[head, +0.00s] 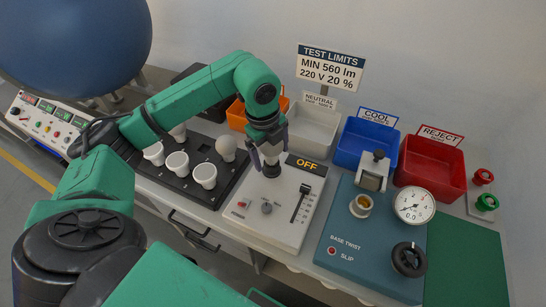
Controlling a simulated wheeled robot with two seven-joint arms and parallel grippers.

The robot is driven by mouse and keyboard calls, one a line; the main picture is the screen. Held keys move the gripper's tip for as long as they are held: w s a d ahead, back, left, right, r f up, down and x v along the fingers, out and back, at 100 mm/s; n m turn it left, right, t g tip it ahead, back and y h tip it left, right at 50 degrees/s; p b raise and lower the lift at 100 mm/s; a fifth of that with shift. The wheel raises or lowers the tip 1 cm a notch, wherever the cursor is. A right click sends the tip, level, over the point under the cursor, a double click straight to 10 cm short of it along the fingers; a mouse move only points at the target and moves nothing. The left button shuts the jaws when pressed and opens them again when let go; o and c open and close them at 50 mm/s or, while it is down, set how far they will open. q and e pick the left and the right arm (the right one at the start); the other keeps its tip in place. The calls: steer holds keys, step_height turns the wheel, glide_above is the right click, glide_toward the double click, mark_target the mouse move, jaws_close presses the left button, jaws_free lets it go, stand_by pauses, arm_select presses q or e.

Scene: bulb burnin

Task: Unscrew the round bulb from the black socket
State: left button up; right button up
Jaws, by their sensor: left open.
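The black socket (271,170) stands on top of a white test box (250,221) whose display reads OFF. My left gripper (269,157) points down right over this socket, its fingers open on either side of the space above it. The fingers and wrist cover that space, so I cannot make out a bulb there. A round greyish bulb (227,147) stands in the black rack (205,198) just left of the test box, apart from my gripper. My right gripper is not in view.
Several white cups or bulb bases stand in the rack. Orange, white, blue (351,151) and red (431,172) bins line the back. A blue base-twist tester (345,240) with a gauge stands to the right, beside a green mat (465,265). A sign stands behind.

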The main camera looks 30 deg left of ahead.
arm_select(q)
steer(key=m, duration=0.6)
steer(key=shift+s+a+f+m+g+h+b, duration=0.1)
steer(key=shift+a+m+g+h+b, duration=0.1)
steer(key=shift+m+g+h+b, duration=0.15)
steer(key=m, duration=0.6)
steer(key=shift+s+a+m+g, duration=0.15)
steer(key=shift+m+g, duration=0.2)
steer(key=shift+c, duration=0.2)
